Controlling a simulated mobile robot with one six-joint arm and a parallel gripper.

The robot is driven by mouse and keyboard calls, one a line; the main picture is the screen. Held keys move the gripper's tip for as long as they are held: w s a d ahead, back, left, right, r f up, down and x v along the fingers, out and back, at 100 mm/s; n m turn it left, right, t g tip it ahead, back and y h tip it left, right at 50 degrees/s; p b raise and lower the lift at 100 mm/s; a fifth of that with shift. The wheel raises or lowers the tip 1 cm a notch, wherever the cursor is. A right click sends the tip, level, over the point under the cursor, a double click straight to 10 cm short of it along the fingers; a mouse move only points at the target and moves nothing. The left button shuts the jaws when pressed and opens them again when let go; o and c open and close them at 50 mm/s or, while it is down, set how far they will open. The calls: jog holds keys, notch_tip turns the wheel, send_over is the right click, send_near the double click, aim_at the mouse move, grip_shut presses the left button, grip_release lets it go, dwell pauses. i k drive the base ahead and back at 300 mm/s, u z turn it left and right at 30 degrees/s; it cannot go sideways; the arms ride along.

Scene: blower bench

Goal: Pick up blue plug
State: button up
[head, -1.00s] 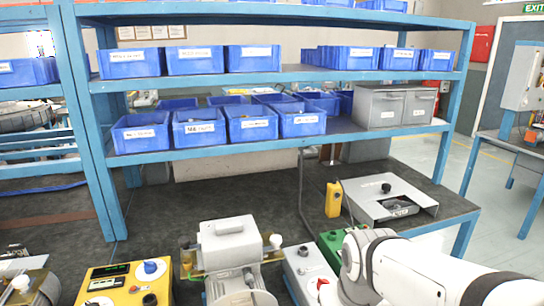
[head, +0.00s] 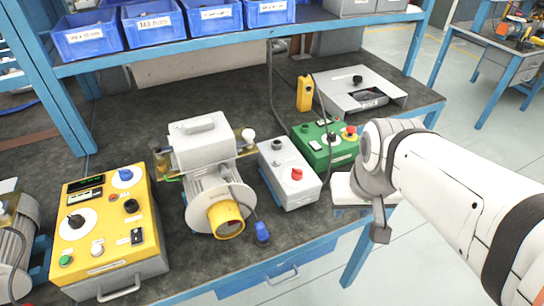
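The blue plug (head: 262,233) hangs or lies at the end of a dark cable, close to the bench's front edge. It is just right of the blower's yellow outlet (head: 226,219). The grey blower (head: 203,160) stands upright behind it. My white arm comes in from the right. Its end, with my gripper (head: 380,232), is right of the plug and apart from it, beyond the grey control box. The gripper's fingers are too small and turned away to show whether they are open. I see nothing held in it.
A yellow control box (head: 105,235) stands left of the blower. A grey box with a red knob (head: 289,175) and a green box (head: 325,145) stand to the right. A yellow pendant (head: 304,93) and metal case (head: 358,92) are behind. Blue bins (head: 87,38) fill the shelf above.

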aim_at(263, 233)
jog(key=z, duration=0.4)
jog(key=k, duration=1.6)
jog(key=u, duration=0.6)
jog(key=i, duration=1)
